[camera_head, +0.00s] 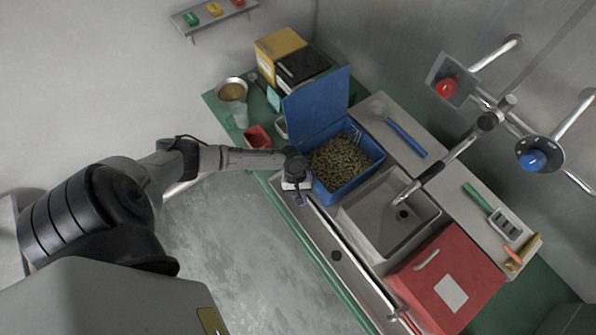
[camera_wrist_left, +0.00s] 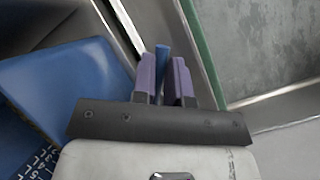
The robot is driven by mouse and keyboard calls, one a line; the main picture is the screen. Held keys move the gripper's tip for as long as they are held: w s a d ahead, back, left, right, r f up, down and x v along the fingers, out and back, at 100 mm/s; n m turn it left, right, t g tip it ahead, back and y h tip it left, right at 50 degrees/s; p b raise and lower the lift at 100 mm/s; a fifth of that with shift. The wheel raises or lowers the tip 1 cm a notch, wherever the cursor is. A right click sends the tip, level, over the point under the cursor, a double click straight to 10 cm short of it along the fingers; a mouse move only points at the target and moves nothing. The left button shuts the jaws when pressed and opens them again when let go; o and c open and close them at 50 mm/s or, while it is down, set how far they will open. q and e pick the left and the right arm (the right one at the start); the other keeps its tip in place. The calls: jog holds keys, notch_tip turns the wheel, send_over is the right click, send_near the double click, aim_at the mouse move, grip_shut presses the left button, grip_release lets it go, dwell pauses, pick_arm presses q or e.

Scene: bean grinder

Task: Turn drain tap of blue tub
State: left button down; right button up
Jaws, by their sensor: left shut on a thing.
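The blue tub (camera_head: 366,178) stands on the bench with its blue lid (camera_head: 318,108) raised, and it is full of brown-green beans (camera_head: 338,163). My left gripper (camera_head: 297,190) is at the tub's front left side, low by the bench edge. In the left wrist view the purple fingers of my left gripper (camera_wrist_left: 164,85) are shut on the blue drain tap (camera_wrist_left: 162,58), a narrow upright blue piece between them. The tub's blue wall (camera_wrist_left: 70,75) shows left of the fingers. The tap is hidden behind the gripper in the head view. My right gripper is not in view.
A sink (camera_head: 365,222) with a faucet lies right of the tub, then a red box (camera_head: 447,280). Yellow (camera_head: 280,45) and black boxes stand behind the lid. A red container (camera_head: 257,137) and a pot (camera_head: 232,90) sit at left. Floor in front is clear.

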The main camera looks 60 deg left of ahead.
pick_arm(q)
jog(key=shift+w+d+n+t+p, duration=0.2)
jog(key=shift+w+n+t+p, duration=0.1)
jog(key=shift+n+p, duration=0.4)
jog(key=c, duration=1.1)
grip_release()
jog(key=shift+a+r, duration=0.2)
jog(key=shift+r, duration=0.15)
jog(key=v, duration=1.3)
jog(key=shift+c, duration=0.4)
